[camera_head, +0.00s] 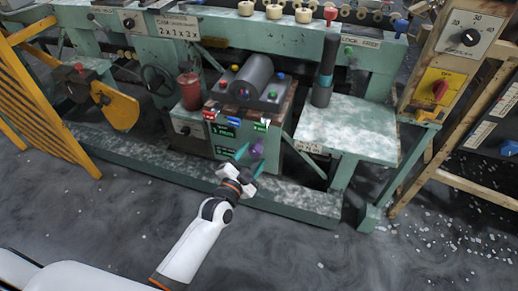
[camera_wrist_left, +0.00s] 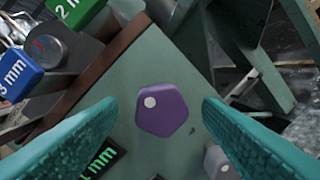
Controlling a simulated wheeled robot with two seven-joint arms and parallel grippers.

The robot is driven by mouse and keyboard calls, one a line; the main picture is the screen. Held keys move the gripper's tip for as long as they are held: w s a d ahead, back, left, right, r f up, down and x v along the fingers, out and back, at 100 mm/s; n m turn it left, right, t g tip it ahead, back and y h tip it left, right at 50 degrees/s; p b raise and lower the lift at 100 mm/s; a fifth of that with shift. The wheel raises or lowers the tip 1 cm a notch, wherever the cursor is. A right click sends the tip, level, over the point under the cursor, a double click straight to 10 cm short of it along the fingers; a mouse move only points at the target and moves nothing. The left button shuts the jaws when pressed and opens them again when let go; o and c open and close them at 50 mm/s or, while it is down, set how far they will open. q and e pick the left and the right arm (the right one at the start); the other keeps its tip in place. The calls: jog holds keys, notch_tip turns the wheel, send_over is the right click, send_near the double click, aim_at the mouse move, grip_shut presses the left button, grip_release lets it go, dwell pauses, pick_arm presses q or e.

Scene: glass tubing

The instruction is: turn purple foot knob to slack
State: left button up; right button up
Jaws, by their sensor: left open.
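The purple foot knob (camera_wrist_left: 163,109) is a five-sided knob with a white dot near its upper left edge, set on a green panel. It lies between the two teal fingers of my left gripper (camera_wrist_left: 160,130) in the left wrist view. The fingers are spread, with a gap on each side of the knob. In the head view the purple knob (camera_head: 258,147) shows just beyond the fingertips of my left gripper (camera_head: 246,163), on the machine's front. I cannot tell how far the fingers stand from the panel. My right gripper does not show.
A green "2 mm" block (camera_wrist_left: 75,10) and a blue "3 mm" block (camera_wrist_left: 18,75) stand beside the panel. A grey knob (camera_wrist_left: 218,160) is at lower right. In the head view a pale bench plate (camera_head: 350,135) is right of the knob, and open floor lies in front.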

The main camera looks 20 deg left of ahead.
aim_at(254, 154)
pick_arm(q)
jog(key=shift+w+d+b, duration=0.2)
jog(key=shift+w, duration=0.95)
jog(key=shift+w+d+b, duration=0.15)
jog(key=shift+w+d, duration=0.05)
jog(key=shift+w, duration=0.95)
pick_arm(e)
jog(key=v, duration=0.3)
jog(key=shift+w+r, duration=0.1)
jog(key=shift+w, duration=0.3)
pick_arm(q)
jog(key=c, duration=1)
jog(key=shift+o, duration=0.2)
